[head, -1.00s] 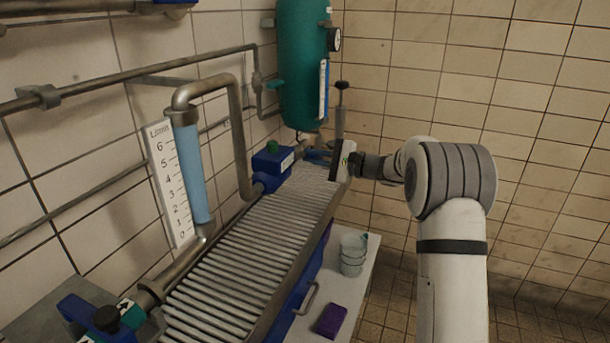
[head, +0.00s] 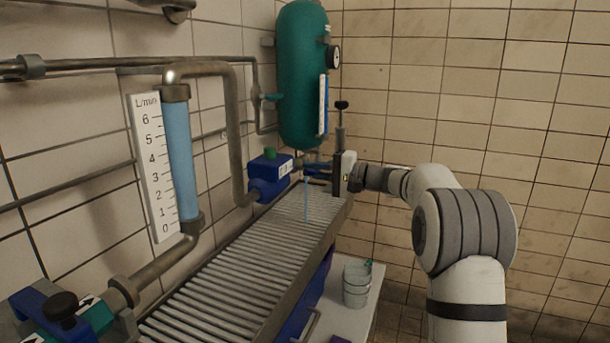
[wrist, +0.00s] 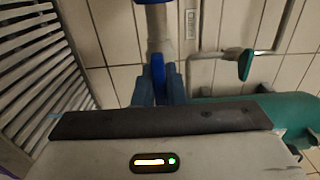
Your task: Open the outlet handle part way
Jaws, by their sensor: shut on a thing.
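The outlet handle is a blue lever (wrist: 158,66) in the wrist view, with a grey metal pipe behind it. In the head view my gripper (head: 317,170) reaches left to the outlet beneath the green tank (head: 302,72); the handle is mostly hidden there by the fingers. A thin blue stream of water (head: 306,202) falls from the outlet onto the slatted grate (head: 235,285).
A flow gauge (head: 181,155) marked in L/min stands on the left wall, its tube blue. A blue valve body with a green knob (head: 269,153) sits left of my gripper. A green-bodied valve with a black knob (head: 62,305) is at lower left.

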